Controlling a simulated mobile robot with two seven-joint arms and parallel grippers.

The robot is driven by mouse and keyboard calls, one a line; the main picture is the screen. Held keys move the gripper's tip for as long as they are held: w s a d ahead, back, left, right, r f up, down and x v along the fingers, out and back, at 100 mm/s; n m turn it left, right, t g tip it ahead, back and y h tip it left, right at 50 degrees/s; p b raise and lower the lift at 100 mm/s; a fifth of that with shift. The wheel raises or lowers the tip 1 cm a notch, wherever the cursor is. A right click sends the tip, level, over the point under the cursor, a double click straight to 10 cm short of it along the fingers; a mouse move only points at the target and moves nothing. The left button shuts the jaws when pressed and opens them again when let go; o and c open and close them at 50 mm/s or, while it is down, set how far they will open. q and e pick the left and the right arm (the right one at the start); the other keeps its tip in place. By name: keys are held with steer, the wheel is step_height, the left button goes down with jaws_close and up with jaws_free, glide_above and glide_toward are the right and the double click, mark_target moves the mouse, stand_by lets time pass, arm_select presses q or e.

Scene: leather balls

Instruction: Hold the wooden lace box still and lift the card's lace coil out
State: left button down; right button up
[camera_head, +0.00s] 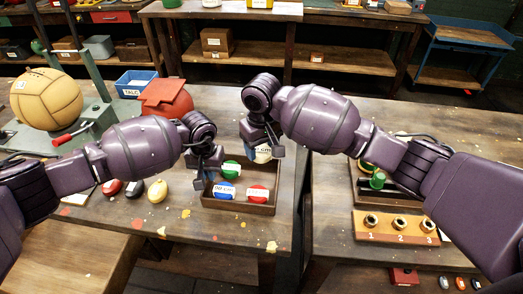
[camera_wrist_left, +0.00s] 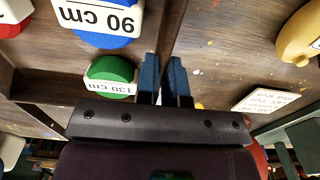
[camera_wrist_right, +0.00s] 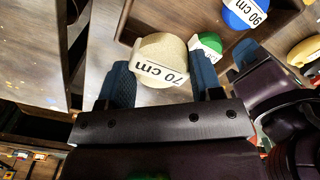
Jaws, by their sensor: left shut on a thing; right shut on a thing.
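The wooden lace box (camera_head: 237,208) is a dark open tray with compartments on the table. A green coil (camera_head: 231,170), a blue coil (camera_head: 224,191) and a red coil (camera_head: 257,193) sit in it. My left gripper (camera_head: 198,178) is shut on the box's left wall (camera_wrist_left: 178,30). My right gripper (camera_head: 263,148) is shut on a cream coil (camera_wrist_right: 160,55) labelled 70 cm, over the box's back right part. It looks nearer the right wrist camera than the green coil. A white card (camera_wrist_left: 265,101) lies left of the box; its text is too small to read.
Red, black and yellow items (camera_head: 157,190) lie on the table left of the box. A red bin (camera_head: 166,102) and a big leather ball (camera_head: 45,99) stand behind. To the right, past a gap, is a numbered wooden block (camera_head: 396,229).

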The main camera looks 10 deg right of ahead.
arm_select(q)
steer(key=shift+s+a+f, duration=0.1)
steer(key=shift+s+f, duration=0.15)
steer(key=shift+f, duration=0.25)
steer(key=c, duration=1.2)
jaws_free()
steer(key=shift+w, duration=0.3)
steer(key=shift+o, duration=0.2)
steer(key=shift+s+r, duration=0.1)
steer(key=shift+r, duration=0.35)
step_height(320, 180, up, 11)
steer(key=shift+r, duration=0.2)
steer(key=shift+s, duration=0.1)
